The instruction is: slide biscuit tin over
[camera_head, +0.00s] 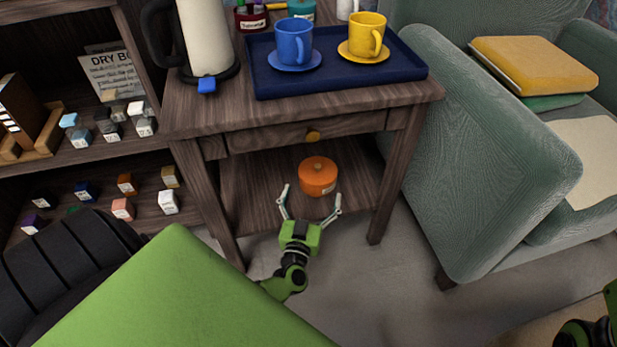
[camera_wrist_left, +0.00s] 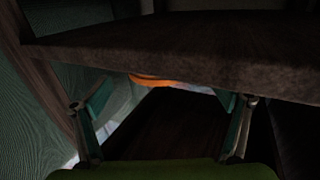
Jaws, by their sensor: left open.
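In the left wrist view the open left gripper (camera_wrist_left: 164,102) shows dark, and only a thin orange strip of the tin (camera_wrist_left: 153,81) is seen beside a brown board; the rest is hidden. My right gripper is out of view; only part of that arm shows at lower right.
The side table (camera_head: 300,120) has a drawer and legs on both sides of the shelf. On top are a blue tray (camera_head: 400,75), a blue cup (camera_head: 294,42), a yellow cup (camera_head: 367,36) and a kettle (camera_head: 207,40). A green armchair (camera_head: 490,150) stands right.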

